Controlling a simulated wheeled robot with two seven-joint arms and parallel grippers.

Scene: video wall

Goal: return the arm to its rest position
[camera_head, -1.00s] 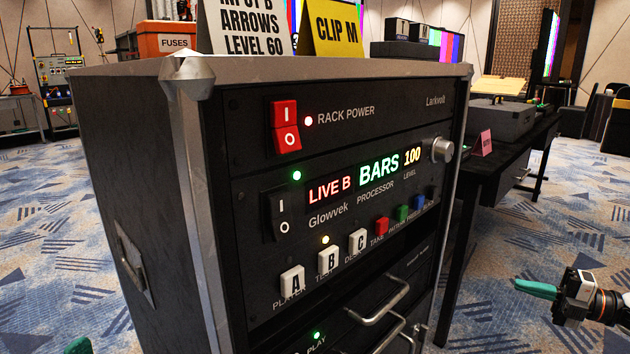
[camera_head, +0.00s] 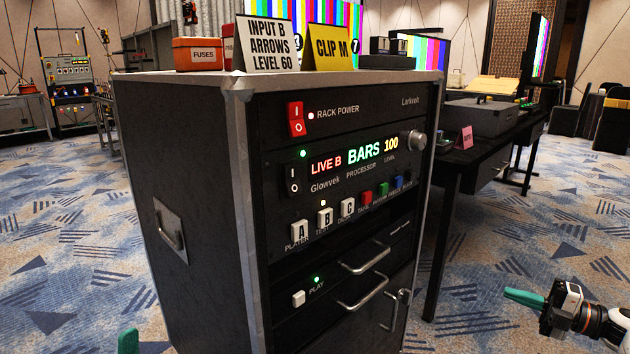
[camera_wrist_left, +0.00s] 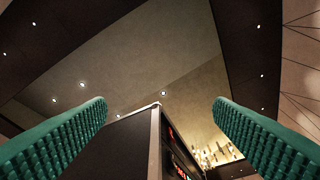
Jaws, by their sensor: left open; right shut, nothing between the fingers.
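My left gripper (camera_wrist_left: 161,103) shows in the left wrist view as two green ridged fingers spread wide apart with nothing between them. In the head view only a green fingertip of it (camera_head: 128,341) shows at the bottom edge, left of the rack's front. My right gripper (camera_head: 525,298) is at the lower right of the head view, its green fingers together and empty, pointing left. It is clear of the black equipment rack (camera_head: 178,150). The rest of the left arm is out of view.
The rack stands close in front, its display (camera_head: 356,158) lit "LIVE B BARS 100". It also shows in the left wrist view (camera_wrist_left: 125,145). On top are an orange fuses box (camera_head: 197,55) and two signs. A black table (camera_head: 482,165) stands to the right. Carpet is clear at left.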

